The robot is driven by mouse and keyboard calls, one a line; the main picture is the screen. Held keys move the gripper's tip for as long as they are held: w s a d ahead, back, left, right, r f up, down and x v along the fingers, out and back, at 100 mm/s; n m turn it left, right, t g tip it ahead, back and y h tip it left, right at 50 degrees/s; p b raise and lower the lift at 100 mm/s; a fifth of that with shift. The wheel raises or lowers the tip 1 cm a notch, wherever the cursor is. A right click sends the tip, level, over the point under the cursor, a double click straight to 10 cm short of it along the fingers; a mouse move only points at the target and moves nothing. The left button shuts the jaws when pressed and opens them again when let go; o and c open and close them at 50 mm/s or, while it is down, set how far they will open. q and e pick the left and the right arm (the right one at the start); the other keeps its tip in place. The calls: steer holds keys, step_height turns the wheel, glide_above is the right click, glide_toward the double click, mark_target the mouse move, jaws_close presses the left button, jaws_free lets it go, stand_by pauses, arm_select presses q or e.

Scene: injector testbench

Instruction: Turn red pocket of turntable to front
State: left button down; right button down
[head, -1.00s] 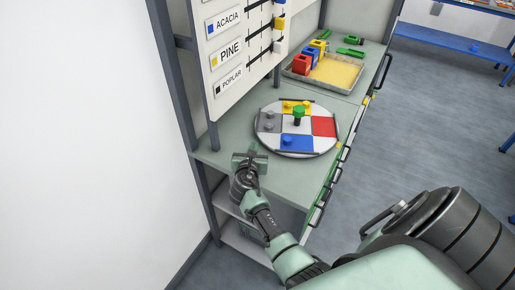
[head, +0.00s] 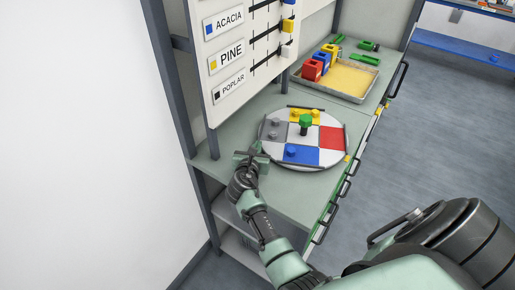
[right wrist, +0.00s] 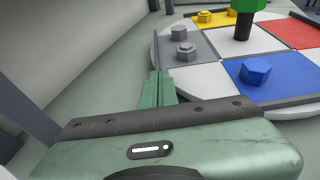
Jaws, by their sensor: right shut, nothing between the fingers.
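The turntable (head: 268,158) is a round light disc on the green-grey bench. In the head view its red pocket (head: 332,138) is at the right, the blue pocket (head: 310,156) at the front, the yellow one (head: 283,113) at the back and the grey one (head: 272,139) at the left. A green knob (head: 305,121) stands at the centre. My right gripper (head: 256,150) is shut and empty beside the disc's left edge. In the right wrist view its fingertips (right wrist: 158,86) are close to the rim by the grey pocket (right wrist: 188,45); contact cannot be told.
A tray (head: 349,94) with a yellow floor stands at the back, with red, blue and yellow blocks at its left side. A label board (head: 228,58) rises at the left behind the turntable. The bench front (head: 320,185) is bare.

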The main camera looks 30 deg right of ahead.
mark_target(252, 141)
steer(key=w+m+g+h+b, duration=0.1)
steer(key=w+b, duration=0.1)
steer(key=w+d+m+g+h+b, duration=0.1)
steer(key=w+b, duration=0.1)
steer(key=w+d+m+g+h+b, duration=0.1)
steer(key=w+b, duration=0.2)
steer(key=shift+d+f+m+g, duration=0.1)
steer(key=shift+d+m+g, duration=0.05)
steer(key=shift+m+g, duration=0.25)
steer(key=shift+w+d, duration=0.25)
steer(key=shift+w, duration=0.15)
steer(key=shift+r, duration=0.25)
